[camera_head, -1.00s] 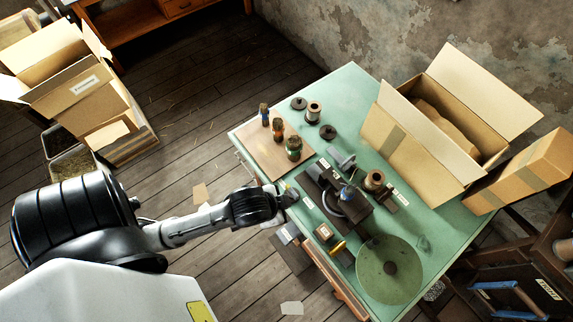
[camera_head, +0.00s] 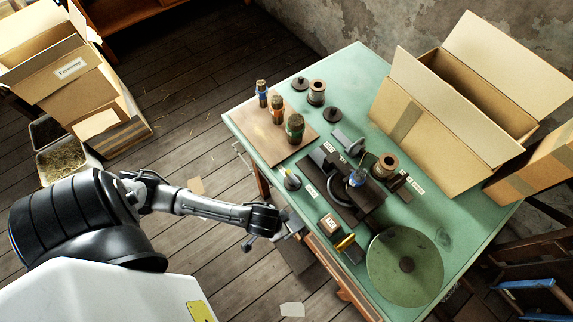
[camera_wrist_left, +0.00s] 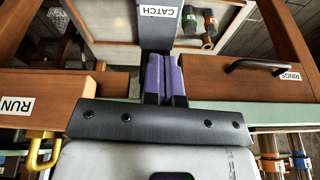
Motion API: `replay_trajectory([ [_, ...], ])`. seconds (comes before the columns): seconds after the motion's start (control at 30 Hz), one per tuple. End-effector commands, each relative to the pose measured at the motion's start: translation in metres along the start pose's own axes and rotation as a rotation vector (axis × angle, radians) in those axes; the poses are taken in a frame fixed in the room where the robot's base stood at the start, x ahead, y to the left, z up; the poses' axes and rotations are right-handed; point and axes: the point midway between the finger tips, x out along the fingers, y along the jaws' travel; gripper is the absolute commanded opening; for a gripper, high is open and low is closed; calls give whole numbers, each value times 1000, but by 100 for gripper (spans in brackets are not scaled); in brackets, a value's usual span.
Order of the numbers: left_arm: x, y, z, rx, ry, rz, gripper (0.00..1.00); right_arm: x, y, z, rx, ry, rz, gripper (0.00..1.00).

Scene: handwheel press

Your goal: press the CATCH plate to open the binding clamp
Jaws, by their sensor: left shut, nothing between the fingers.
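The CATCH plate (camera_wrist_left: 157,38) is a dark grey plate with a white label, at the top centre of the left wrist view. My left gripper (camera_wrist_left: 164,78) is shut and empty, its purple finger pads together. Its fingertips point at the plate's lower part, and I cannot tell whether they touch it. In the head view, the left gripper (camera_head: 292,227) is at the table's front edge and hides most of the plate. I cannot make out the clamp's state. My right gripper is out of view.
A wooden board (camera_head: 262,142) holds several banded bundles. A round green disc (camera_head: 405,266) lies at the table's front right. An open carton (camera_head: 425,125) stands at the back right. Wooden drawer fronts, one labelled RINGS (camera_wrist_left: 230,75), flank the fingers in the wrist view.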

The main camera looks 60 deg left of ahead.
Motion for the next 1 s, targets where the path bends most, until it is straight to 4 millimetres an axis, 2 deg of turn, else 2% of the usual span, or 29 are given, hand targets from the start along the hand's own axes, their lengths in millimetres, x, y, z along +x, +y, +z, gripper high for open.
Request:
replay_trajectory([
  [0.23, 0, 1, -1, -106, 6, 7, 0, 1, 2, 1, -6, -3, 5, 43],
  [0.67, 2, 1, -1, -114, 5, 6, 0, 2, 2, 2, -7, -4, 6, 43],
  [0.77, 10, 1, -1, -114, 5, 5, 0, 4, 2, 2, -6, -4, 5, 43],
  [1.0, 48, 1, -1, -114, 5, 5, 0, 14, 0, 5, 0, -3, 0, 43],
])
